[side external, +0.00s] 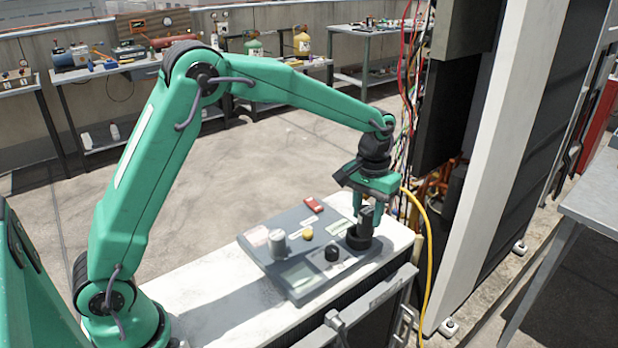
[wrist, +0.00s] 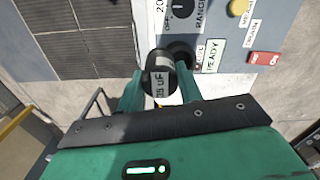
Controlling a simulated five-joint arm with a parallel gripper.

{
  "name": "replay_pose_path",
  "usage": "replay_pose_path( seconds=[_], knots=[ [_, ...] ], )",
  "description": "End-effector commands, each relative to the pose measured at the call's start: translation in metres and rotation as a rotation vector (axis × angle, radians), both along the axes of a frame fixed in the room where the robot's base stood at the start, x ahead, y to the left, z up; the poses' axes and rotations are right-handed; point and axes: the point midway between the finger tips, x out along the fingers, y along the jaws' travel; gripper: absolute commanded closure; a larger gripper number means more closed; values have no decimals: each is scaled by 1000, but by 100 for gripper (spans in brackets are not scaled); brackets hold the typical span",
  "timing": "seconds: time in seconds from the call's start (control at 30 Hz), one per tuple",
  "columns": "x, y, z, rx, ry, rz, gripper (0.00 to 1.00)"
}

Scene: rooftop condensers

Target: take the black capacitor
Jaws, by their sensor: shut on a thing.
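The black capacitor (side external: 366,218) is a short dark cylinder at the right end of the grey tester panel. It also shows in the wrist view (wrist: 159,68), with a pale label ending in "UF". My gripper (side external: 364,205) points down over it and is shut on it; in the wrist view the green fingers (wrist: 160,90) stand on either side. A round black socket (side external: 358,241) is at the capacitor's lower end, and in the wrist view it shows just behind it (wrist: 181,52). I cannot tell whether the capacitor's bottom is inside the socket or just above it.
A yellow hose (side external: 427,260) and an upright cabinet stand close right.

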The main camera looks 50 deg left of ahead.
Motion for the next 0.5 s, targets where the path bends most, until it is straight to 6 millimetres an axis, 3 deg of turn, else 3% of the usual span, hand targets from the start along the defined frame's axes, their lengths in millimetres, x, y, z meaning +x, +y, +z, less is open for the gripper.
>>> replay_pose_path(
  seconds=[0.2,0.5],
  knots=[
    [-22,-32,23,-1,-2,-3,89],
    [-39,-56,41,0,0,-1,89]
  ],
)
